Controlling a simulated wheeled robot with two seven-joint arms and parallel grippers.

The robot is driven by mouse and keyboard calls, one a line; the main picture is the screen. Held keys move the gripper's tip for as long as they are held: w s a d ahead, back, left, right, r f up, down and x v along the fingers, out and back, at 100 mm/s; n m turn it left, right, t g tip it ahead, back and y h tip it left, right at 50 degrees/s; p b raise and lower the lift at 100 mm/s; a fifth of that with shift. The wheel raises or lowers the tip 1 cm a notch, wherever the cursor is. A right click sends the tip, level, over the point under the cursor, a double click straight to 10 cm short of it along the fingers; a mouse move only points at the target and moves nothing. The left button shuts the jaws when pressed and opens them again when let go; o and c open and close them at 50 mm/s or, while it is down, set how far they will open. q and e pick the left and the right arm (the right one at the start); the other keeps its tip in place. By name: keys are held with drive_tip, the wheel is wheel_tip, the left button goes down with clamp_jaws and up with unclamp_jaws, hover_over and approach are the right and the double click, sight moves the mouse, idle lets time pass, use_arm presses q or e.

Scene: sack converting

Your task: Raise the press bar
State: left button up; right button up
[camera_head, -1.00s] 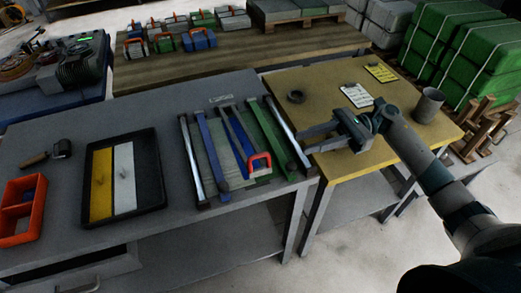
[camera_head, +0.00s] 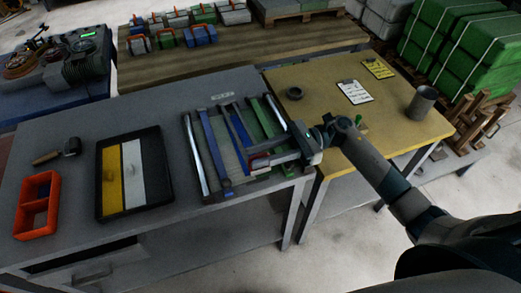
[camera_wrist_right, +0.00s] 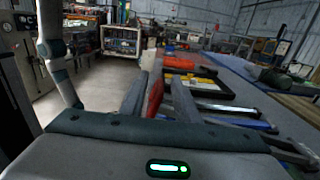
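A press fixture with blue, green and silver bars lies on the grey bench. The press bar, a blue bar (camera_head: 236,130) with a red handle (camera_head: 257,166), lies low across it. My right gripper (camera_head: 256,158) is over the fixture's front right, its fingers apart and close to the red handle. In the right wrist view the red handle (camera_wrist_right: 155,97) shows between the two fingers (camera_wrist_right: 158,95), nearer the left one; contact cannot be told. The gripper partly hides the bar's front end. My left gripper is not in view.
On the grey bench (camera_head: 75,190) stand a black tray (camera_head: 165,185) with yellow and white pieces and an orange bin (camera_head: 37,230).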

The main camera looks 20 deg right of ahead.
clamp_jaws()
drive_tip(key=shift+w+r, duration=0.15)
drive_tip(key=shift+r, duration=0.3)
drive_tip(key=w+r+m+b, duration=0.3)
drive_tip(key=w+r+m, duration=0.6)
drive_tip(key=w+r, duration=0.9)
wheel_tip(320, 180, up, 2)
drive_tip(key=shift+w+a+r, duration=0.15)
drive_tip(key=shift+w+a, duration=0.1)
drive_tip(key=shift+a, duration=0.1)
unclamp_jaws()
